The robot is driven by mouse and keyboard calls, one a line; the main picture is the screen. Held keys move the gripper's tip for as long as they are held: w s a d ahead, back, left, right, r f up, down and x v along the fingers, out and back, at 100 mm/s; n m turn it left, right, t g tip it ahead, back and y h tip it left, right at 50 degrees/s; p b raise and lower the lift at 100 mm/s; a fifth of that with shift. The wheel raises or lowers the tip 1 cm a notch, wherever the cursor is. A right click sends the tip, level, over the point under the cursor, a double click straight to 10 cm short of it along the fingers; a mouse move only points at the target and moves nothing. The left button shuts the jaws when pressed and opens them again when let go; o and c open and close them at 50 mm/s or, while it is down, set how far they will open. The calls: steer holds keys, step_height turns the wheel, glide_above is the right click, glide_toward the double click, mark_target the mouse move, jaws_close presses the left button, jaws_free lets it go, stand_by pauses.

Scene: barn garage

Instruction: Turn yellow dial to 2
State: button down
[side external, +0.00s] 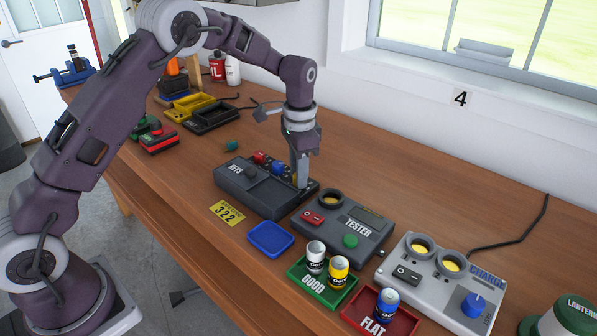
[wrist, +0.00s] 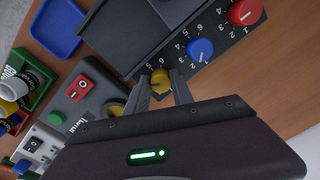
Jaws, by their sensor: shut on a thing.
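The dark key box (side external: 245,193), labelled KEYS, lies on the bench with a red, a blue and a yellow dial in a row. The yellow dial (wrist: 160,81) is at the end of the row, with white numbers around it. My gripper (wrist: 161,85) points down, one finger on each side of the yellow dial, shut on it. In the side external view my gripper (side external: 301,183) hides this dial. I cannot read clearly which number its pointer faces. The blue dial (wrist: 199,50) and red dial (wrist: 245,12) stand beside it, clear of the fingers.
A tester (side external: 343,233) stands close on the right of the box, and a grey charger (side external: 440,280) further right. A yellow card (side external: 227,213) reading 322 and a blue tray (side external: 270,239) lie in front. Green (side external: 322,287) and red (side external: 360,310) trays hold cells.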

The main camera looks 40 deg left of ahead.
steer(key=n, duration=0.8)
steer(key=shift+d+n, duration=0.1)
steer(key=shift+n, duration=0.3)
steer(key=n, duration=0.4)
steer(key=shift+w+n+g, duration=0.1)
steer(key=shift+n+g, duration=0.2)
steer(key=shift+n, duration=1.5)
steer(key=c, duration=1.1)
jaws_free()
